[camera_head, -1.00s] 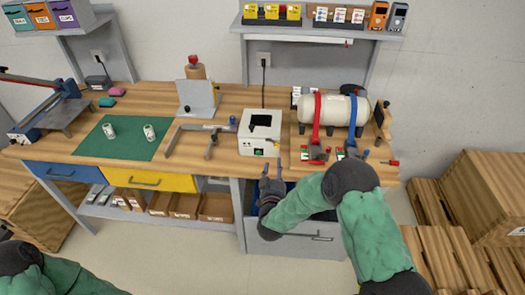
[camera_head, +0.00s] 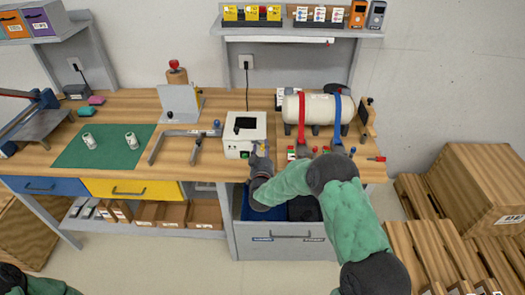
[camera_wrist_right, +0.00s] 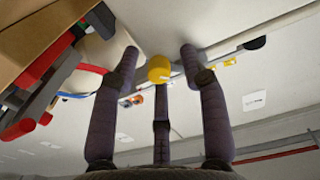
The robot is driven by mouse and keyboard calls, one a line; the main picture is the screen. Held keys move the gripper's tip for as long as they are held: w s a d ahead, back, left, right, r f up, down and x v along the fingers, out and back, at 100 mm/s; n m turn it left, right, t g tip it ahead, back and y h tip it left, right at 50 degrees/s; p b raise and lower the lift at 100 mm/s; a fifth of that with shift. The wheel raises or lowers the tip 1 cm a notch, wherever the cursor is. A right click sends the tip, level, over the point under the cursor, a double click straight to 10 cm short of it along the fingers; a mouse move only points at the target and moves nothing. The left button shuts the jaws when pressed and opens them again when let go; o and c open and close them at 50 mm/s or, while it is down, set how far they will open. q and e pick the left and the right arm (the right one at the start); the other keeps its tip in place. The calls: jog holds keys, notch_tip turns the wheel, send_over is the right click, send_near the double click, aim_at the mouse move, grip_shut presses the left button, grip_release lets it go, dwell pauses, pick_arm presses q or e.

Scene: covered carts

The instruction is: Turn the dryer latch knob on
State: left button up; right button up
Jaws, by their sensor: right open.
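The dryer looks to be the white box (camera_head: 236,133) with a dark opening on top and a green button low on its front, standing on the wooden bench. A yellow knob (camera_wrist_right: 159,68), likely its latch knob, shows in the right wrist view between the fingertips. In the head view my gripper mostly covers that spot. My right gripper (camera_head: 260,150) is at the box's front right corner, its dark fingers open around the knob. I cannot tell whether they touch it. My left gripper is out of view.
An open grey drawer (camera_head: 285,239) with blue and black contents lies under my right forearm. A white tank (camera_head: 318,108) with red and blue straps stands right of the box. A metal bracket (camera_head: 185,134) lies to the left, beside a green mat (camera_head: 108,157).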

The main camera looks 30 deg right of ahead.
grip_shut()
jog(key=shift+r+n, duration=0.1)
jog(key=shift+n, duration=0.6)
jog(key=shift+c, duration=0.4)
grip_release()
jog(key=shift+w, duration=0.1)
jog(key=shift+o, duration=0.4)
